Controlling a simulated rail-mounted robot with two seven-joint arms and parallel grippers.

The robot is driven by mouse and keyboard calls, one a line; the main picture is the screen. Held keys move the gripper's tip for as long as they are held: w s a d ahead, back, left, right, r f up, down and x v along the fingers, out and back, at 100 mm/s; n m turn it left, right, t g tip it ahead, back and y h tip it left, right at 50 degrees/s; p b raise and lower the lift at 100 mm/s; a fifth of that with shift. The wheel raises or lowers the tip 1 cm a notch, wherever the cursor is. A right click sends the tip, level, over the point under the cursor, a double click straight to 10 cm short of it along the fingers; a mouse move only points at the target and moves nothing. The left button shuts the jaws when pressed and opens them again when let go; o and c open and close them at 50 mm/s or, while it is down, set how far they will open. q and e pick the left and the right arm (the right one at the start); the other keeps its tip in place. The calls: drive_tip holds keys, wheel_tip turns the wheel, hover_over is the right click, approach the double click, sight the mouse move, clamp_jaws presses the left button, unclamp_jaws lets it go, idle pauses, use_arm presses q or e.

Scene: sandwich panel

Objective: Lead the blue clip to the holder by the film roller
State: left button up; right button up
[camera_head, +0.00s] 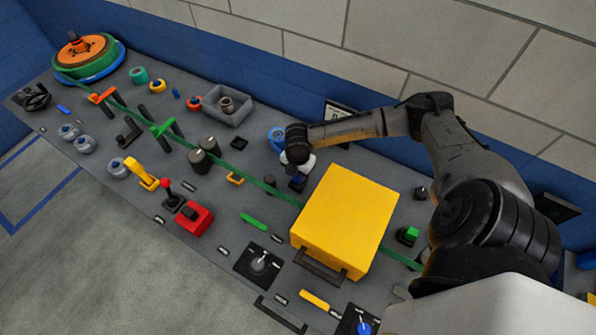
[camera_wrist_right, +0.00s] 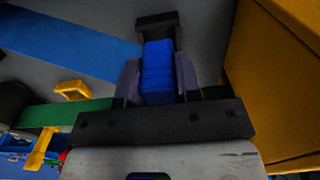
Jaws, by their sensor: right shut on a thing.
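The blue clip (camera_wrist_right: 158,72) stands between the two fingers of my right gripper (camera_wrist_right: 158,82), which is shut on it. A black block (camera_wrist_right: 157,20) shows just beyond the clip in the wrist view. It may be the holder, and I cannot tell whether it touches the clip. In the head view my right gripper (camera_head: 297,176) points down left of the yellow box, and the clip is barely visible there. A blue roll (camera_head: 276,134), which looks like the film roller, is just behind the gripper, partly hidden by the arm. My left gripper is not in view.
The large yellow box (camera_head: 348,215) stands close to the right of my right gripper. A green strip (camera_head: 270,188) runs diagonally along the panel. A grey bin (camera_head: 226,106) is farther back.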

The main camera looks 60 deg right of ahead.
drive_tip(key=shift+f, duration=0.3)
drive_tip(key=shift+f, duration=0.6)
drive_tip(key=shift+f, duration=0.2)
drive_tip(key=shift+f+b, duration=0.3)
drive_tip(key=shift+f, duration=0.3)
drive_tip(key=o, duration=1)
